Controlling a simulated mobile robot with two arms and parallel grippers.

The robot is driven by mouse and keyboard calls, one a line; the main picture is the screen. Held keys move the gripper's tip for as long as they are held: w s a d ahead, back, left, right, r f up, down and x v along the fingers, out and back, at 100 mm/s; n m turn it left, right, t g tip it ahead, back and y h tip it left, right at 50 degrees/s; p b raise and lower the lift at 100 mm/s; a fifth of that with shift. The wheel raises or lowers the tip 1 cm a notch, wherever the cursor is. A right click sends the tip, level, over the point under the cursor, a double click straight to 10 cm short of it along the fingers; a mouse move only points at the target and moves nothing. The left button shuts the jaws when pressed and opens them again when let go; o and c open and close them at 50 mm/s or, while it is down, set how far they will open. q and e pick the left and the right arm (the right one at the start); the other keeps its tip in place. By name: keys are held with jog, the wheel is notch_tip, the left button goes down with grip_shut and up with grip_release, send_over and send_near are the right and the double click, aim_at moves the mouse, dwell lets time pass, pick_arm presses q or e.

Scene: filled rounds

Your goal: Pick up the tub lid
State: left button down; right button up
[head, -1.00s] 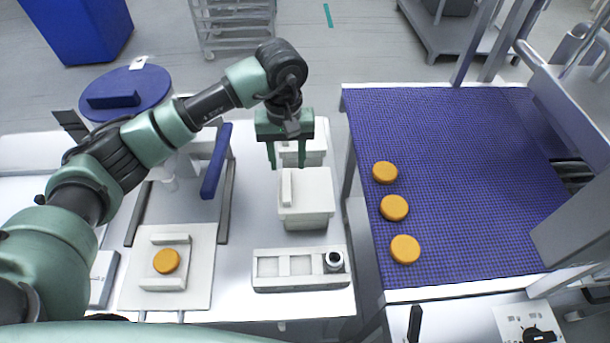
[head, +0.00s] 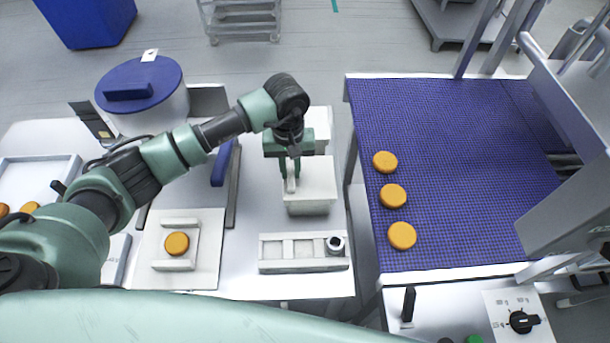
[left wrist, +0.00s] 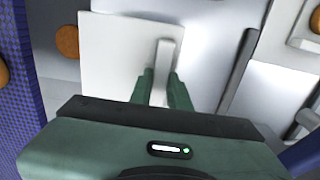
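A flat white tub lid (head: 322,172) with a raised bar handle lies on the white tub (head: 312,207), right of the middle of the white table. My left gripper (head: 290,188) points down over the lid's left part. Its green fingers stand close on both sides of the bar handle and look shut on it. In the left wrist view the bar handle (left wrist: 164,58) rises between the fingertips (left wrist: 162,82), and the lid (left wrist: 110,50) spreads to the left. I see no clear gap between lid and tub. My right gripper is not in view.
Another white tub (head: 322,118) stands behind. A white rack (head: 285,267) with a small dark-topped cup (head: 335,245) is in front. An orange round (head: 177,244) sits on a plate to the left. The blue mat (head: 450,160) holds several orange rounds. A blue-lidded drum (head: 140,85) stands back left.

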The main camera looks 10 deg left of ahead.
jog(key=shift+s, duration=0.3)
